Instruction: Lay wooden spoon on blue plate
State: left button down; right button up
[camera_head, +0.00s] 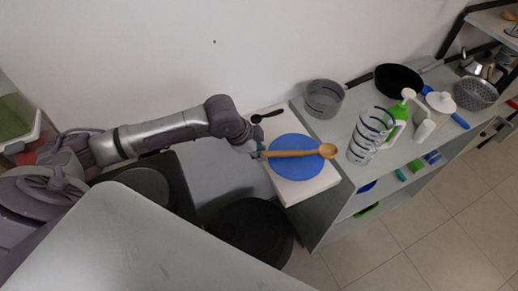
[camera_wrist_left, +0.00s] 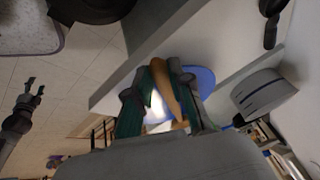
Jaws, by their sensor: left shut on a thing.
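The wooden spoon (camera_head: 300,153) lies across the view of the blue plate (camera_head: 292,169), its bowl reaching past the plate's right edge. My left gripper (camera_head: 259,150) is shut on the spoon's handle end, at the plate's left side. In the left wrist view the spoon (camera_wrist_left: 164,84) runs between the fingers of my left gripper (camera_wrist_left: 160,100), with the blue plate (camera_wrist_left: 205,79) behind it. I cannot tell whether the spoon touches the plate. My right gripper (camera_wrist_left: 33,87) shows small at the left of the wrist view, fingers apart and empty.
The plate rests on a white board (camera_head: 312,187) at the counter's left end. A grey pot (camera_head: 323,99) stands behind it.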

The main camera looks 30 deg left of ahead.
pick_arm(q)
jog(key=c, duration=1)
grip_release()
jog(key=shift+c, duration=0.2)
jog(key=v, duration=1.2)
jog(key=shift+b, duration=0.35)
jog(key=shift+s, duration=0.1)
